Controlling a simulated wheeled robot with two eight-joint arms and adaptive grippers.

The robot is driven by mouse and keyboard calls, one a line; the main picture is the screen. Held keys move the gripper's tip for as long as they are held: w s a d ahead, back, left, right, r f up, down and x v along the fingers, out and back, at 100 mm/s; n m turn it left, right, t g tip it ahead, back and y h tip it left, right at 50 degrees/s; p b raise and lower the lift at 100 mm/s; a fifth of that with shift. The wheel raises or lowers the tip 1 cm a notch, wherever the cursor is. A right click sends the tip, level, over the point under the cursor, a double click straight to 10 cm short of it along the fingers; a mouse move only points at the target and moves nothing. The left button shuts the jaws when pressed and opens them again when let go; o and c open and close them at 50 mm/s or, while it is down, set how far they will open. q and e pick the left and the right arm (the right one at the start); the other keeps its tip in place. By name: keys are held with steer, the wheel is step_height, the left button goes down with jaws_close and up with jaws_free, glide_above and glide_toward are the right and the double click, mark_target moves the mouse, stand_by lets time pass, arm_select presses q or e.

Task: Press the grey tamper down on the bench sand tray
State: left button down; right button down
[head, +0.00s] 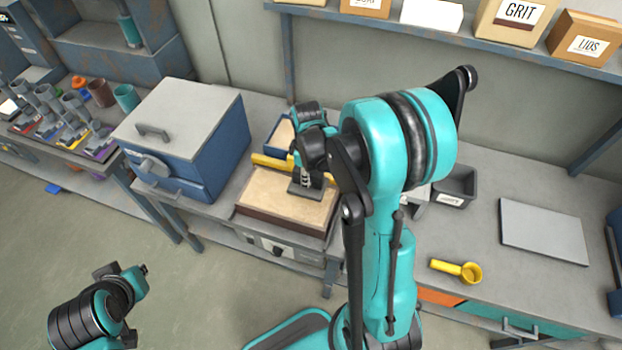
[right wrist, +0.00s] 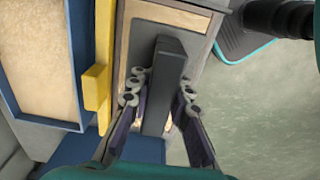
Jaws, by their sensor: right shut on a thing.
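The bench sand tray (head: 262,213) is a shallow brown-framed box of pale sand on the bench, left of my right arm. Its frame also shows in the right wrist view (right wrist: 124,40). My right gripper (head: 306,172) is over the tray's far right part, shut on the grey tamper (head: 303,191). In the right wrist view the tamper (right wrist: 166,65) is a dark grey block between the fingers. Its flat base is at or just above the sand; I cannot tell if they touch. My left gripper (head: 142,272) is low at the left, away from the bench, its jaws unclear.
A yellow bar (head: 268,161) and a blue sand-filled tray (head: 271,146) lie just behind the sand tray. A blue grey-lidded box (head: 215,150) stands to the left. A yellow scoop (head: 470,272), a dark bin (head: 459,184) and a grey plate (head: 545,231) are to the right.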

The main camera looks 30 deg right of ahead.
steer(key=b, duration=0.6)
glide_above(308, 202)
steer(key=shift+d+f, duration=0.15)
steer(key=shift+f, duration=3.85)
steer(key=shift+f+b, duration=0.45)
steer(key=shift+f, duration=0.05)
steer(key=shift+r+p, duration=2.6)
steer(key=shift+r, duration=0.95)
